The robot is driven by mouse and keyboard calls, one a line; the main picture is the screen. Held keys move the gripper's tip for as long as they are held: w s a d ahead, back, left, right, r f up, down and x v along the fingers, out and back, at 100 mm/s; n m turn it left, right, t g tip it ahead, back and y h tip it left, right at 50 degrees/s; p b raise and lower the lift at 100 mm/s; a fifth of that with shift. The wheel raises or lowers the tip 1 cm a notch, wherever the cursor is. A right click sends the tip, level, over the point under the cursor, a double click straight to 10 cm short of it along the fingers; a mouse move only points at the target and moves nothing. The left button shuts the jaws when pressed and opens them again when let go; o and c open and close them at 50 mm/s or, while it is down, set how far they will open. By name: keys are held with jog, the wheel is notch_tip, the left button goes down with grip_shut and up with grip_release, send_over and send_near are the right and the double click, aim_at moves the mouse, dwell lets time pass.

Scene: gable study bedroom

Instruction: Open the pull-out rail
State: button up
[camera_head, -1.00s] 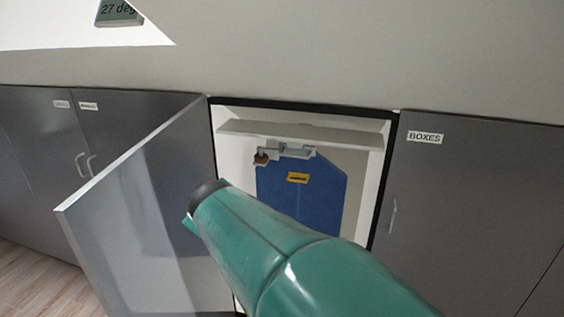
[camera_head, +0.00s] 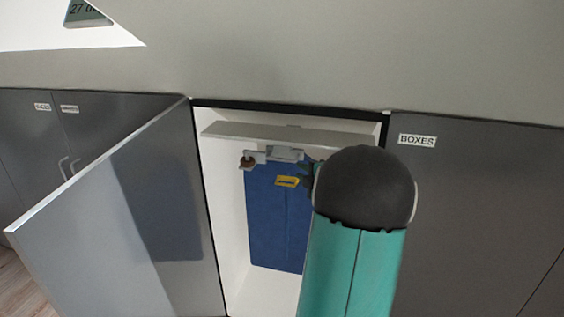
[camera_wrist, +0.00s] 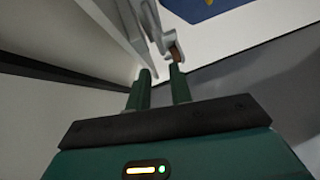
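The pull-out rail (camera_head: 284,154) is a grey metal fitting under the shelf inside the open cupboard. A brown round knob (camera_head: 247,163) is at its left end. A blue garment bag (camera_head: 275,220) with a yellow label hangs below it. In the wrist view the metal rail (camera_wrist: 158,32) and its brown end (camera_wrist: 176,52) lie just beyond my fingertips. My gripper (camera_wrist: 160,72) has its two green fingers apart, with nothing seen held between them. In the head view my dark wrist joint hides most of the gripper.
The cupboard door (camera_head: 110,215) is swung open to the left. A white shelf (camera_head: 290,135) is above the rail. The closed cupboard labelled BOXES (camera_head: 460,220) is on the right, and more closed grey doors (camera_head: 80,135) are on the left.

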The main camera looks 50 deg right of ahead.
aim_at(283, 161)
jog(key=x, duration=1.2)
grip_shut()
